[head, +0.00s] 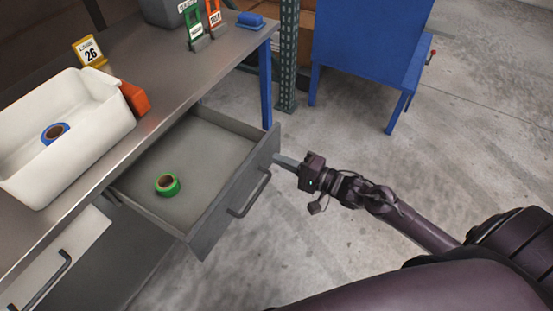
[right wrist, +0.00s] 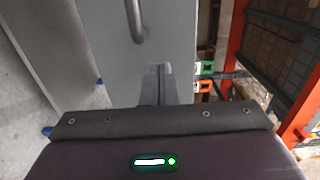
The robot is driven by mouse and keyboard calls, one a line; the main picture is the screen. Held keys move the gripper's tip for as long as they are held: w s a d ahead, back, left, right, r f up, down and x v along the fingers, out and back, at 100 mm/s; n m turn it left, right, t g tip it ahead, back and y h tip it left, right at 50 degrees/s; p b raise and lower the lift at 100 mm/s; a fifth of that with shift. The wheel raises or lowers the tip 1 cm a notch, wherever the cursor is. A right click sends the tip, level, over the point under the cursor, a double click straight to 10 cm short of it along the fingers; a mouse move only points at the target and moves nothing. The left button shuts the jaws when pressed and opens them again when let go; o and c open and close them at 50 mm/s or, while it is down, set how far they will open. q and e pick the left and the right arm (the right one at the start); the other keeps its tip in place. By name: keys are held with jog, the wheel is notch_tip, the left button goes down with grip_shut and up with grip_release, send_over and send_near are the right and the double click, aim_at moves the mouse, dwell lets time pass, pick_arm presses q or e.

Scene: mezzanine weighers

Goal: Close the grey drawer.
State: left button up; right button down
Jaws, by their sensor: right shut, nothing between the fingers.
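The grey drawer (head: 230,205) stands pulled out from under the workbench in the head view. A roll of green tape (head: 167,185) lies inside it. The drawer's dark bar handle (head: 249,194) is on its front face. My right gripper (head: 277,158) is shut and empty, with its fingertips at the right end of the drawer front; I cannot tell whether they touch it. In the right wrist view the shut fingers (right wrist: 157,78) point at the grey drawer front (right wrist: 165,30), with the handle (right wrist: 135,20) above and left of them. My left gripper is out of view.
On the workbench (head: 150,70) stand a white bin (head: 100,130) holding a blue tape roll (head: 55,133), an orange block (head: 133,97), a yellow "26" sign (head: 90,52) and a blue object (head: 250,20). A blue table (head: 365,45) stands behind. Floor at right is clear.

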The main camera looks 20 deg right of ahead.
jog(key=shift+x, duration=0.85)
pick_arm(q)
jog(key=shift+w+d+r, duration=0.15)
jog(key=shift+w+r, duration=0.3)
pick_arm(e)
jog(key=shift+w+a, duration=0.1)
jog(key=shift+w, duration=0.05)
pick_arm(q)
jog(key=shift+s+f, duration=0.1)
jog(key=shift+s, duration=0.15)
